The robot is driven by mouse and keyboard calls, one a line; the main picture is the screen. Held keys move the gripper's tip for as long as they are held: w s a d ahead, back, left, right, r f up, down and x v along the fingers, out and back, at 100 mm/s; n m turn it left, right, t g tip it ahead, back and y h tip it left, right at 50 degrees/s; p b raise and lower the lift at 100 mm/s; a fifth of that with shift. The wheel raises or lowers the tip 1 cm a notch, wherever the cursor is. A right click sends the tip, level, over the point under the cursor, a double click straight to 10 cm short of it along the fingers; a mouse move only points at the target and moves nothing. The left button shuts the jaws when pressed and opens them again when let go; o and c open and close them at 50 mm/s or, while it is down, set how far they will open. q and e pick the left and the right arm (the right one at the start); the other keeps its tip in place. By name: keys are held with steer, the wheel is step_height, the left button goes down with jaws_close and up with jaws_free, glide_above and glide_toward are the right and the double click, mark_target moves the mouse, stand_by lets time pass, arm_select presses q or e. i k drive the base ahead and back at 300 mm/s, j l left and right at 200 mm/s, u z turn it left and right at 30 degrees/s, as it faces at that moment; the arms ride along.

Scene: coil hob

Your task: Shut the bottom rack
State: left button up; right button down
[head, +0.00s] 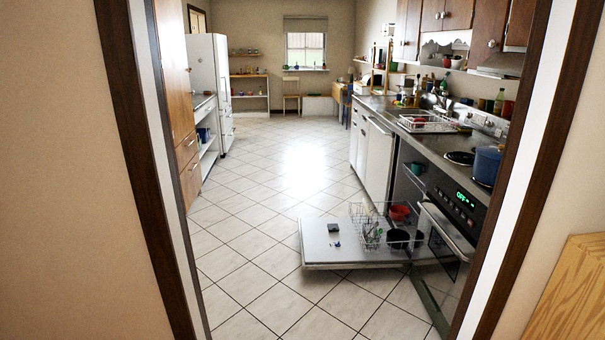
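The dishwasher door (318,256) is folded down flat, low over the tiled floor, on the right side of the kitchen. The wire bottom rack (362,213) is pulled out over the door. It holds a red bowl (399,213), a dark bowl or pot (398,239) and some small items too small to tell. A small dark object (333,228) lies on the door left of the rack. The dishwasher's opening is mostly hidden by the oven beside it. Neither of my grippers is in view.
A doorway with dark wooden trim (137,130) frames the view. The oven (450,235) stands near the right jamb, with a blue pot (487,165) on the hob above. The tiled floor (250,215) left of the door is clear. A wooden panel (572,295) is at bottom right.

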mark_target(388, 225)
steer(key=i, duration=2.05)
